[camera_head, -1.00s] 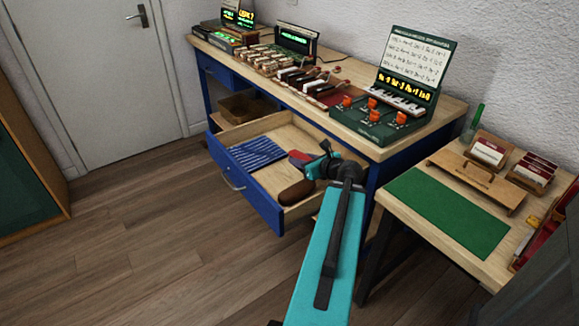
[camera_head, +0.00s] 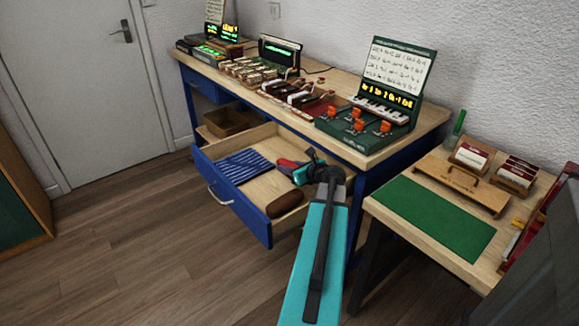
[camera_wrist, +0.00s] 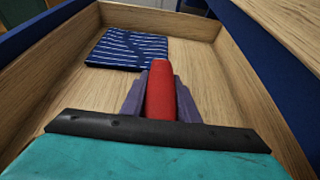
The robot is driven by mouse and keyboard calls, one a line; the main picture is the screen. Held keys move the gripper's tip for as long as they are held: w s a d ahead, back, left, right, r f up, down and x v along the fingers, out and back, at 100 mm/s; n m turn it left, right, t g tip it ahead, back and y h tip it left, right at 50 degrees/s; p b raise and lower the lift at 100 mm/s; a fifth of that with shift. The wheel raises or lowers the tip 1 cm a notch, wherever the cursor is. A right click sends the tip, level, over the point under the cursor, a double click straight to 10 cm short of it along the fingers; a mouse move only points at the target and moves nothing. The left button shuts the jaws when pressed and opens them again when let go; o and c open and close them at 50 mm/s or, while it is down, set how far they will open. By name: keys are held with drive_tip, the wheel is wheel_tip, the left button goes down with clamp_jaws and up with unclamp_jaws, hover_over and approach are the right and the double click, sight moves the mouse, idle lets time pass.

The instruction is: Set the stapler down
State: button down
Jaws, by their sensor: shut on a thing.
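The red stapler (camera_wrist: 160,92) is between the grey fingers of my gripper (camera_wrist: 161,80) in the wrist view, pointing away from me. My gripper is shut on it. In the head view the stapler (camera_head: 288,165) shows as a small red shape at the tip of my gripper (camera_head: 296,171). Both are over the open wooden drawer (camera_head: 229,197) of the blue desk, towards its right rear. I cannot tell whether the stapler touches the drawer floor. My wrist hides its near end.
A blue striped cloth-like item (camera_head: 244,166) lies in the drawer's left part. A dark brown oblong object (camera_head: 284,205) lies near its front right. Bare drawer floor (camera_head: 263,186) shows between them. The desktop (camera_head: 432,120) overhangs behind. A side table with a green mat (camera_head: 435,220) stands right.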

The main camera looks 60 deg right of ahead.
drive_tip(key=shift+w+d+f, duration=0.35)
drive_tip(key=shift+d, duration=0.25)
drive_tip(key=shift+w+d+f, duration=0.35)
drive_tip(key=shift+d+f, duration=0.05)
drive_tip(key=shift+d, duration=0.25)
drive_tip(key=shift+w+d+f, duration=0.35)
drive_tip(key=shift+d, duration=0.25)
drive_tip(key=shift+w+d+f, duration=0.2)
drive_tip(key=shift+d+f, duration=0.05)
drive_tip(key=shift+d, duration=0.15)
drive_tip(key=shift+w+d+f, duration=0.2)
drive_tip(key=shift+d, duration=0.2)
drive_tip(key=shift+w+d+f, duration=0.35)
drive_tip(key=shift+d+f, duration=0.25)
drive_tip(key=shift+f, duration=0.15)
drive_tip(key=shift+f+b, duration=0.1)
drive_tip(key=shift+b, duration=0.2)
drive_tip(key=c, duration=1.4)
unclamp_jaws()
drive_tip(key=shift+o, duration=0.2)
drive_tip(key=shift+p+v, duration=0.35)
drive_tip(key=shift+v, duration=5.75)
